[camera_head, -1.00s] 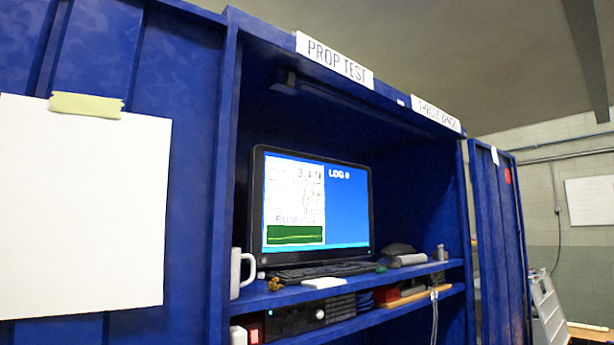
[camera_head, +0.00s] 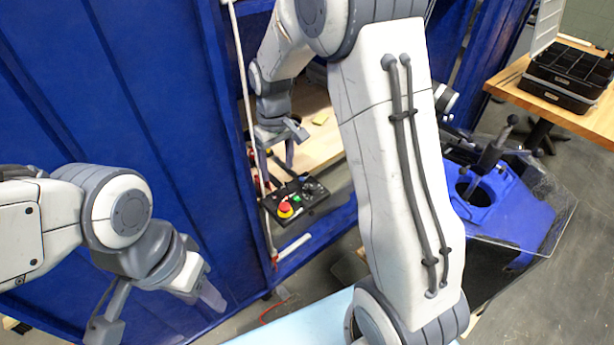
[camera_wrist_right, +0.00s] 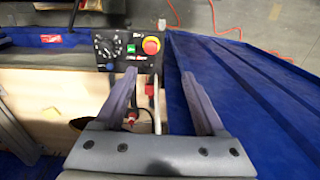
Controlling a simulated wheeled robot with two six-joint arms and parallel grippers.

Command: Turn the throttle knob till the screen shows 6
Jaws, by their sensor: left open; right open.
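The black control box (camera_head: 318,203) sits at the cabinet's shelf edge in the head view. In the right wrist view the box (camera_wrist_right: 125,61) carries a dark round knob (camera_wrist_right: 103,46) with white dial marks, a green switch (camera_wrist_right: 131,48) and a red mushroom button (camera_wrist_right: 151,46) on yellow. My right gripper (camera_head: 275,155) is open just above the box. In its wrist view the fingers (camera_wrist_right: 160,62) point at the box, nearer the red button than the knob, and hold nothing. My left gripper (camera_head: 160,310) is open and empty at lower left. The screen is out of view now.
Blue cabinet walls (camera_head: 110,110) stand at left. A white rod or cable (camera_head: 243,90) runs down beside the box. A blue machine with a clear sheet (camera_head: 510,205) is at right. A wooden table (camera_head: 560,112) bears a black case. An orange cord (camera_wrist_right: 240,35) lies on the floor.

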